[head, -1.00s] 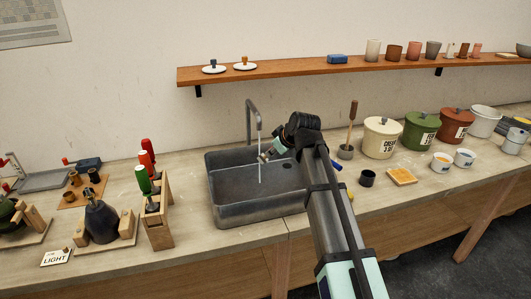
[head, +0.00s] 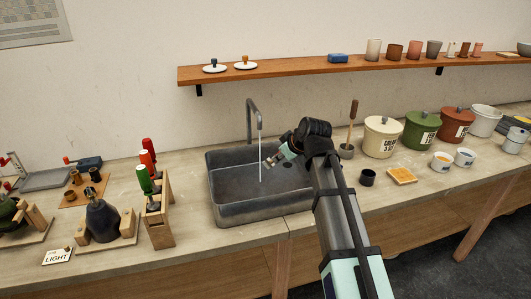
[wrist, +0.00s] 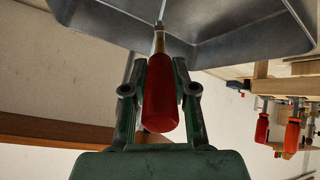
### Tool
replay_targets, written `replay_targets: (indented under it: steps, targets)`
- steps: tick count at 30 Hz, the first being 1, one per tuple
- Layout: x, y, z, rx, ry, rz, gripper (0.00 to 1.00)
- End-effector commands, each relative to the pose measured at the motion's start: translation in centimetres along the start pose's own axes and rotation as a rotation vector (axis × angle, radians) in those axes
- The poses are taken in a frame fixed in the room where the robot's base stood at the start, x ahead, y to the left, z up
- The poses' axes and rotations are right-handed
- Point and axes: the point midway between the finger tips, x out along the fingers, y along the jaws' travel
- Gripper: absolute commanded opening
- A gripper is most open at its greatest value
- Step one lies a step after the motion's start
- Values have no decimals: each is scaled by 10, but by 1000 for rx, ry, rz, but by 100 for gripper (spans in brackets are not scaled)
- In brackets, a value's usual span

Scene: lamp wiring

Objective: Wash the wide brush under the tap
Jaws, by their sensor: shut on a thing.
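My gripper (head: 275,159) is over the sink, just right of the thin water stream (head: 260,158) that falls from the grey tap (head: 250,115). In the wrist view my gripper (wrist: 160,92) is shut on a red-handled tool (wrist: 159,98). The handle lies between the two green fingers, with a pale collar and a thin grey part pointing toward the sink (wrist: 88,18). The tool's working end is not clear, so I cannot tell whether it is the wide brush.
A wooden rack (head: 160,225) with red and green-handled tools stands left of the sink. A black cup (head: 367,178), an orange-topped square (head: 402,175) and lidded pots (head: 383,140) stand to the right. A wall shelf (head: 300,70) runs above.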

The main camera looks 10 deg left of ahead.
Motion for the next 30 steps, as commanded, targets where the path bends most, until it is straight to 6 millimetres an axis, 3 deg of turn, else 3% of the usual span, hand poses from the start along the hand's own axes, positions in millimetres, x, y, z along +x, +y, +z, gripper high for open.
replay_targets:
  steps: [11,30]
  targets:
    - [-7,0,0,0,1,1,0]
    - [-70,-1,2,0,1,1,0]
